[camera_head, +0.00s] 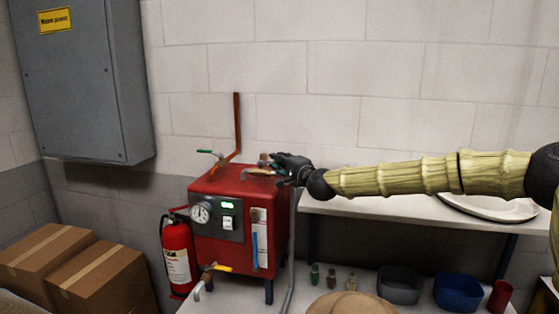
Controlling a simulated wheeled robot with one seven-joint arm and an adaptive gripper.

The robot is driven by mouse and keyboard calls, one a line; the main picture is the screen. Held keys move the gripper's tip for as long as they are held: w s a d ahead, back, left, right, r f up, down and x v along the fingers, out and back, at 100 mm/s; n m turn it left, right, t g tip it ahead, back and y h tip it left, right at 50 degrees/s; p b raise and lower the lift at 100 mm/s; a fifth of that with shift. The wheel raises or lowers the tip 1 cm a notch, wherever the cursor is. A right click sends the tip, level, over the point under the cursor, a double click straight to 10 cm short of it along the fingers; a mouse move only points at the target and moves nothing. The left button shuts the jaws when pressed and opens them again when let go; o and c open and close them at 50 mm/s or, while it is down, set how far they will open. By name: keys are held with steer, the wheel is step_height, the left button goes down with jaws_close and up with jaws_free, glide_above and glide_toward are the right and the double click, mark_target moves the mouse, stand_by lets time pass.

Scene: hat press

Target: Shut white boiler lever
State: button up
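The red boiler (204,180) stands left of centre, with a round gauge and a lit green display on its front. A small pale lever or fitting (246,173) shows on its top near the right side; at this size I cannot tell its exact shape or whether it is the white lever. My gripper (275,166) is dark and reaches in from the right, above the boiler's top right edge, close to the pale fitting. My gripper hides part of this area. Whether its fingers are open, shut or touching anything is too small to tell.
A green-handled valve (206,152) and a brown pipe (237,120) rise from the boiler. A yellow lever (221,268) is low on its front. A fire extinguisher (178,255) stands to its left. A white shelf (350,208) runs under my arm, above bins (458,292) and a hat (350,305).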

jaws_close()
